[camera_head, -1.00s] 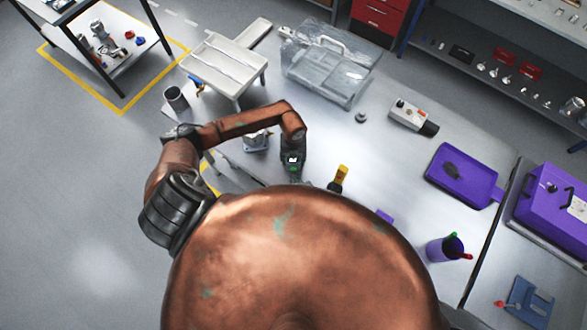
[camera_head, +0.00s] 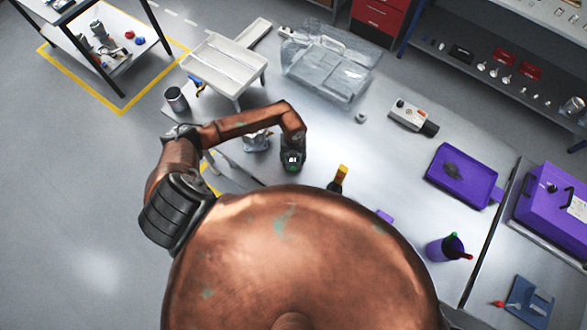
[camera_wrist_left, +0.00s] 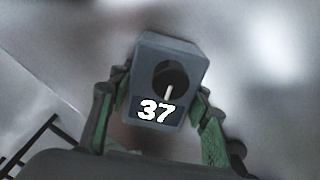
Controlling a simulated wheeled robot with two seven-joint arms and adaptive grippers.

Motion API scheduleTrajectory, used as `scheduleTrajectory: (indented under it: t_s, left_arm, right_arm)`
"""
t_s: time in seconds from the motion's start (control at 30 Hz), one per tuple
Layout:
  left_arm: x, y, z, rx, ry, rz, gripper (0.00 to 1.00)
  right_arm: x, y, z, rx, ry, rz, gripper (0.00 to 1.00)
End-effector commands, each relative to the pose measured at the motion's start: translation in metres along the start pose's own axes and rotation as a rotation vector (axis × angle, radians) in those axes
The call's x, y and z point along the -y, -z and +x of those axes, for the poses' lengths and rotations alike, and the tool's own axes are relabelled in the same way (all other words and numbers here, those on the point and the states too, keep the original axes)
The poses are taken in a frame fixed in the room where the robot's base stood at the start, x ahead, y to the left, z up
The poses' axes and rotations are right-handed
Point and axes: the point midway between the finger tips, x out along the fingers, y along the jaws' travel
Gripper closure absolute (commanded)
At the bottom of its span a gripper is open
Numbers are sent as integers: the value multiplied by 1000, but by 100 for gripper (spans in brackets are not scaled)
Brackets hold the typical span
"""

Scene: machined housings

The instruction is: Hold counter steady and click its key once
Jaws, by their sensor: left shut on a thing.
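The counter (camera_wrist_left: 148,50) is a small grey box with a dark round recess, a pale pointer-like bar in it and a display reading 37. In the left wrist view it sits between the two green-padded fingers of my left gripper (camera_wrist_left: 158,112), which is shut on it. In the head view my left gripper (camera_head: 291,164) is over the near-left part of the table, below the arm's bend. The counter's lit display shows small there.
The grey table (camera_head: 385,165) has free room right of the gripper. Near it are a yellow-topped dark object (camera_head: 340,176) and a grey metal part (camera_head: 256,141). Farther off are a clear case (camera_head: 325,68), a white tray (camera_head: 222,68) and a purple tray (camera_head: 463,177).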

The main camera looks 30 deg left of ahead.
Motion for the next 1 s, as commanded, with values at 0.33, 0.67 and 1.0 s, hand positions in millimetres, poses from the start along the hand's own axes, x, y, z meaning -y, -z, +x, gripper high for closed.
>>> scheduleTrajectory:
  t_s: [0.33, 0.67, 1.0]
  left_arm:
    - [0, 0, 0, 0, 1, 0, 46]
    - [0, 0, 0, 0, 0, 0, 35]
    - [0, -2, -28, 3, 2, 1, 35]
  right_arm:
    - [0, 0, 0, 0, 0, 0, 100]
    - [0, 0, 0, 0, 0, 0, 100]
    - [0, 0, 0, 0, 0, 0, 100]
